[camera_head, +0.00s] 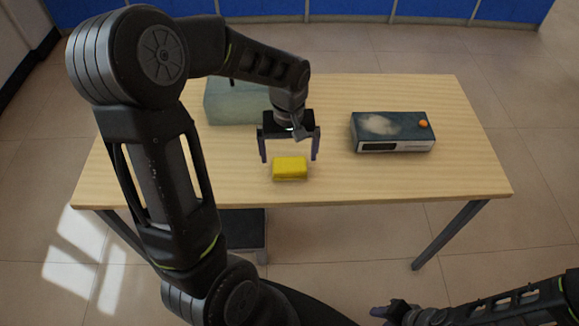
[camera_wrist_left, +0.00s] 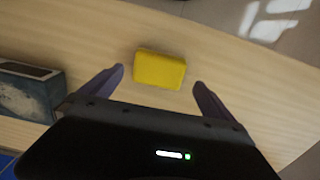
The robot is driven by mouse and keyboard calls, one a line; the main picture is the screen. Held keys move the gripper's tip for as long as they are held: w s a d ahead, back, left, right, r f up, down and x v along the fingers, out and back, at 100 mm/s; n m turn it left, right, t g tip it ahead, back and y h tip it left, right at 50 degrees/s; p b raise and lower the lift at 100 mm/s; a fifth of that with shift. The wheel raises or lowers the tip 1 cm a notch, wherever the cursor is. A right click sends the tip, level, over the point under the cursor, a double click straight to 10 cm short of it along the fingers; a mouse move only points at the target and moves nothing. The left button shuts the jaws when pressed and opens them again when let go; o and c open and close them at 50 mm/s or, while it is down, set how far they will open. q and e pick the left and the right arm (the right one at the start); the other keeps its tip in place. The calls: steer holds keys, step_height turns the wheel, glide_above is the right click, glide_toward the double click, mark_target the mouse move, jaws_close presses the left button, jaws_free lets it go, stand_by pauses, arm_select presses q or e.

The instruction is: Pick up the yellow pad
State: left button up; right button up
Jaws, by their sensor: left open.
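The yellow pad (camera_head: 290,168) lies flat on the wooden table near its front edge. It also shows in the left wrist view (camera_wrist_left: 160,69), just beyond the fingertips and between their lines. My left gripper (camera_head: 289,158) is open and empty, pointing down with one finger to each side of the pad. Its two fingers also show in the left wrist view (camera_wrist_left: 159,78). I cannot tell the exact height of the fingertips above the table. My right gripper (camera_head: 385,311) is low at the bottom right, off the table; its jaws are too unclear to judge.
A grey-green box (camera_head: 232,104) stands at the back left, partly behind my left arm. The table (camera_head: 440,180) is bare at front right.

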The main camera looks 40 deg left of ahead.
mark_target(289, 163)
arm_select(q)
step_height(289, 163, down, 5)
steer(key=shift+f, duration=0.1)
steer(key=shift+d, duration=0.1)
stand_by(0.6)
steer(key=c, duration=1.3)
steer(key=shift+o, duration=0.2)
step_height(289, 163, up, 10)
steer(key=shift+r, duration=0.15)
